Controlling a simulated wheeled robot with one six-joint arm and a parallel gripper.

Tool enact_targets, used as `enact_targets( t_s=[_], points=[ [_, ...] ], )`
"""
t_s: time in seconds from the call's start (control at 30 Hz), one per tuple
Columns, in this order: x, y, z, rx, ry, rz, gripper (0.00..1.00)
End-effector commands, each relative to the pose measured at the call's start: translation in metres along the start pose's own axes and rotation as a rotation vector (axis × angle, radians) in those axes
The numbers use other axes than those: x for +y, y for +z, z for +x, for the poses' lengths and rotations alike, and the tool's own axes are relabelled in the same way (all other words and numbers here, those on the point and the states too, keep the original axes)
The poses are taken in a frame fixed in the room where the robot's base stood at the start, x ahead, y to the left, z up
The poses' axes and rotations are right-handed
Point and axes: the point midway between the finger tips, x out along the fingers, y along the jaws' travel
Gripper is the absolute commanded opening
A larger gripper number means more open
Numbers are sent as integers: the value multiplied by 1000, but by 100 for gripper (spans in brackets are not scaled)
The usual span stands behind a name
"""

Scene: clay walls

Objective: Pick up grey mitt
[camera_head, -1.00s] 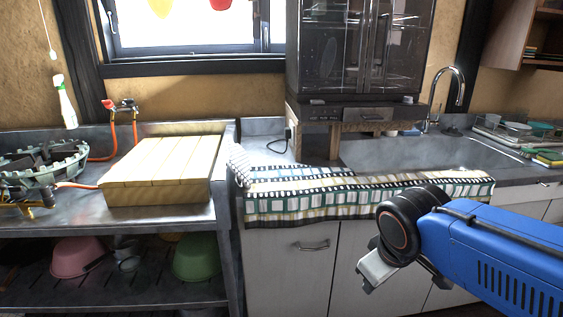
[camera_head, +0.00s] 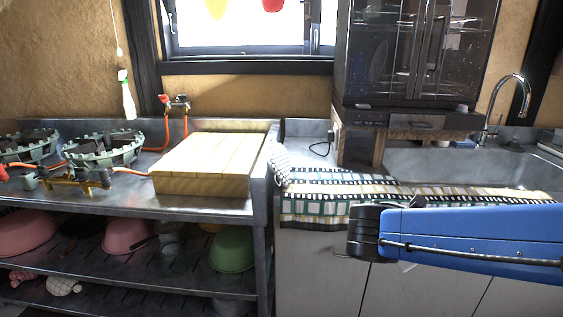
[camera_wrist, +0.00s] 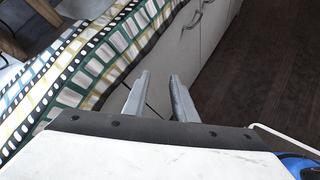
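A pale grey-and-white checked cloth piece (camera_head: 281,162), which looks like the mitt, stands at the left end of the counter beside the metal table. It is small, so I cannot be sure of its shape. It does not clearly show in the wrist view. My gripper (camera_wrist: 160,74) is open and empty, with its two fingers apart. It hangs in front of the counter, near the cabinet doors, to the right of the cloth piece. In the head view its fingers are mostly hidden by my blue arm.
A patterned runner (camera_head: 335,210) drapes over the counter edge. A wooden board (camera_head: 203,182) lies on the metal table, left of the cloth piece. A dark glass-doored cabinet (camera_head: 412,60) stands behind the runner. Patterned cloth items (camera_head: 62,286) lie on the low shelf. Dark floor (camera_wrist: 270,80) is clear.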

Motion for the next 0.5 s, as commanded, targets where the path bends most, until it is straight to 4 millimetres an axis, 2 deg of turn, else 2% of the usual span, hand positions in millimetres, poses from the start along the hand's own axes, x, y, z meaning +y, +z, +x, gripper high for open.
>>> enact_targets(
  t_s=[0.1, 0.27, 0.4, 0.5],
  points=[
    [47, -18, -13, -84, 126, -255, 25],
    [110, -52, -44, -224, 304, -583, 25],
    [160, -92, -85, -368, 466, -844, 25],
    [187, -123, -117, -474, 571, -996, 25]
  ],
)
